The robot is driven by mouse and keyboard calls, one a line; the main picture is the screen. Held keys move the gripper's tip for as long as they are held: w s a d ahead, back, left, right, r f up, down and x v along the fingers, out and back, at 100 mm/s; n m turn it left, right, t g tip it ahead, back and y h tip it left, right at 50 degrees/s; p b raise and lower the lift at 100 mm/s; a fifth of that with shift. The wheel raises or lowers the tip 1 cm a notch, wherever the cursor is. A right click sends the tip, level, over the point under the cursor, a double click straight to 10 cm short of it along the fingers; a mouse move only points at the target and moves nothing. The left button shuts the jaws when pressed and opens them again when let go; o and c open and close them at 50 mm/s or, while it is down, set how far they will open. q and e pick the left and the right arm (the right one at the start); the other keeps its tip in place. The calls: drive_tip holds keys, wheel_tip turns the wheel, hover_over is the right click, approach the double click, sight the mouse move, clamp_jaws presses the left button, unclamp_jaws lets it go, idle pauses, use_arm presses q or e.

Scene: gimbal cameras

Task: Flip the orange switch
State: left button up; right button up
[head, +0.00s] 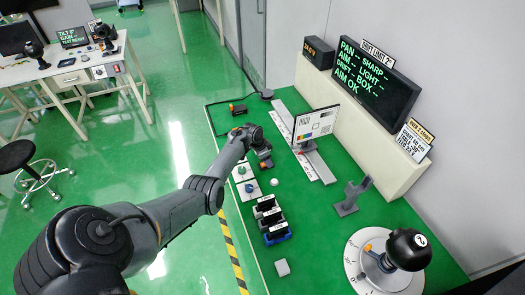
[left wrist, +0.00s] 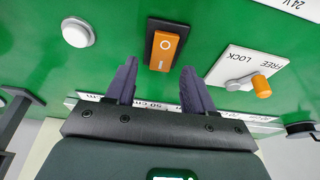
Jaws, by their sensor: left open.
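The orange switch (left wrist: 166,46) is a rocker in a black housing on the green surface, marked with a white ring and a short white line. In the left wrist view it lies just beyond my fingertips, roughly centred between them. My left gripper (left wrist: 158,80) is open and empty, with its two dark fingers spread. In the head view my left gripper (head: 260,148) is low over the green bench near the ruler strip, and it partly hides what is around it. Contact with the switch cannot be told. My right gripper is not in view.
A white round button (left wrist: 77,33) is left of the switch, and a FREE/LOCK plate (left wrist: 237,68) with an orange-tipped lever is right. In the head view, a test-chart panel (head: 316,123), grey bracket (head: 350,196) and dial with a black ball (head: 408,250) stand on the bench.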

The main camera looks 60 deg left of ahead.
use_arm(q)
drive_tip(key=p+v, duration=0.3)
drive_tip(key=v, duration=0.6)
drive_tip(key=shift+r, duration=0.2)
drive_tip(key=shift+s, duration=0.1)
